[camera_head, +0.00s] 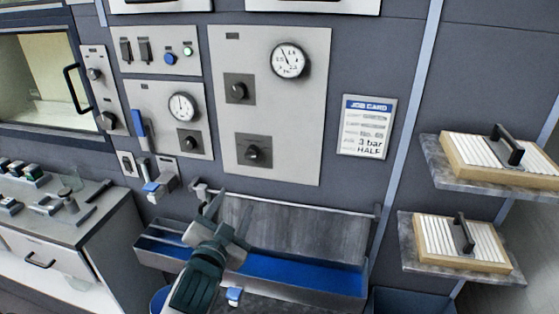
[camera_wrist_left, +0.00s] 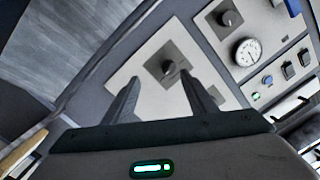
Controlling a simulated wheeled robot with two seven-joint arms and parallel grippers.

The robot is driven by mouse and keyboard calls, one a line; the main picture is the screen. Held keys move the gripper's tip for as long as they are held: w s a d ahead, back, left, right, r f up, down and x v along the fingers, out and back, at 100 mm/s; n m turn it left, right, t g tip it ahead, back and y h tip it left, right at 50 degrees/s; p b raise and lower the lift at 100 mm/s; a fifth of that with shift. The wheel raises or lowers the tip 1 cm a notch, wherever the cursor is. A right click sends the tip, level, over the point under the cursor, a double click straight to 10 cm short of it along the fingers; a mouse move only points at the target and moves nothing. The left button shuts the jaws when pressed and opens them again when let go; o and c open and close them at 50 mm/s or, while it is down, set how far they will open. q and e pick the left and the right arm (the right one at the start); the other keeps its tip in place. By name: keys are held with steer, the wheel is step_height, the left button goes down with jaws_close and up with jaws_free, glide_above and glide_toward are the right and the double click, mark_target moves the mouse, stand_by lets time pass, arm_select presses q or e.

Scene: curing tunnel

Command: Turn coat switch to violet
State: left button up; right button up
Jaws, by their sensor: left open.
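My left gripper (camera_head: 229,212) is open and empty, in front of the blue-lined trough and below the large pale panel (camera_head: 292,125). That panel carries an upper dark knob (camera_head: 238,91) and a lower dark knob (camera_head: 253,152) on square plates. In the left wrist view my open fingers (camera_wrist_left: 160,78) point toward a dark knob (camera_wrist_left: 167,68), apparently the lower one. No contact is clear. A smaller panel to the left has another knob (camera_head: 190,141). I cannot read which knob is the coat switch, nor any colour setting. My right gripper is out of view.
The trough (camera_head: 305,283) sits under the panels. Gauges (camera_head: 289,61) and (camera_head: 183,107), a blue lever (camera_head: 138,123) and a job card (camera_head: 367,127) are on the wall. Shelves (camera_head: 465,180) with ribbed boards stand at right, a control desk (camera_head: 60,215) at left.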

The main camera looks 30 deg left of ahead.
arm_select(q)
steer(key=r, duration=0.3)
steer(key=shift+s+d+t, duration=0.2)
steer(key=shift+t, duration=0.1)
steer(key=shift+w, duration=0.1)
steer(key=p, duration=0.1)
glide_toward(252, 157)
steer(key=x, duration=0.9)
steer(key=shift+w+a, duration=0.15)
steer(key=shift+w, duration=0.05)
steer(key=c, duration=1.1)
